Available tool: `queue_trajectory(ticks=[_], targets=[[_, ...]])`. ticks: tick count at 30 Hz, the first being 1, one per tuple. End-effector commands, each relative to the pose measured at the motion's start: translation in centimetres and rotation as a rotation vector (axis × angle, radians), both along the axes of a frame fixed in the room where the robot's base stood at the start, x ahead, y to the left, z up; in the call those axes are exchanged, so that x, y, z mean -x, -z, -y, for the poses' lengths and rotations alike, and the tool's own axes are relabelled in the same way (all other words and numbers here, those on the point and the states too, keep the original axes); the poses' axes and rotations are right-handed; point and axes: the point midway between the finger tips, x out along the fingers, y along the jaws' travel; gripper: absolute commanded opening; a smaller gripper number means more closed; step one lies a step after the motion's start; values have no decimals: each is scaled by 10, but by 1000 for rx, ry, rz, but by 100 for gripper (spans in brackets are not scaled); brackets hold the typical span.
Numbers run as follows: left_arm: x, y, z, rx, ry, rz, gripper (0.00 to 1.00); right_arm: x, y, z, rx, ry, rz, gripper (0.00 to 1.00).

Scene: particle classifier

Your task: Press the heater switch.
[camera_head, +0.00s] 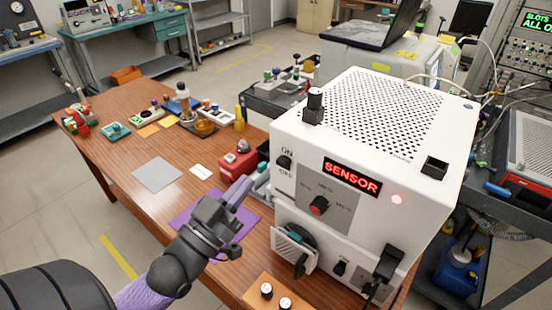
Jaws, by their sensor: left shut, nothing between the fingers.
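A white machine (470,150) with a perforated top and a red lit "SENSOR" display stands at the right of the wooden table. A black switch (285,161) marked ON and OFF sits on the upper left of its front. A smaller black switch (340,268) sits low on the front. No heater label is readable, so I cannot tell which is the heater switch. My left gripper (241,190) is shut and empty, reaching up from the lower left. It appears left of and below the ON/OFF switch; contact with the machine cannot be told. My right gripper is not in view.
A green-and-black handled part (296,243) juts out below. A red box (238,164) stands near my left gripper. A purple mat (190,217) lies under the arm.

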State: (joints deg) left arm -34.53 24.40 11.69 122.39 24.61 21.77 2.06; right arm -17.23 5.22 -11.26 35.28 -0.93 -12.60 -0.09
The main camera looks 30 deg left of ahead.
Motion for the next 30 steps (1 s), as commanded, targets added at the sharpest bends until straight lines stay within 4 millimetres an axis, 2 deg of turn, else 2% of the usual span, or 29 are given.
queue_trajectory(ticks=[4,7,19,21,24,30], targets=[[-4,-1,0,-1,0,1,0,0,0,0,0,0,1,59],[-17,-6,1,-1,-2,3,0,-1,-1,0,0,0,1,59],[-98,-36,8,-1,0,3,0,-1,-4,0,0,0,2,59],[-96,-14,8,-1,0,-7,0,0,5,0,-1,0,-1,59],[-95,-1,8,-2,-1,-6,0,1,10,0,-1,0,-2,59],[-95,8,8,-1,0,-4,0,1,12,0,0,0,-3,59]])
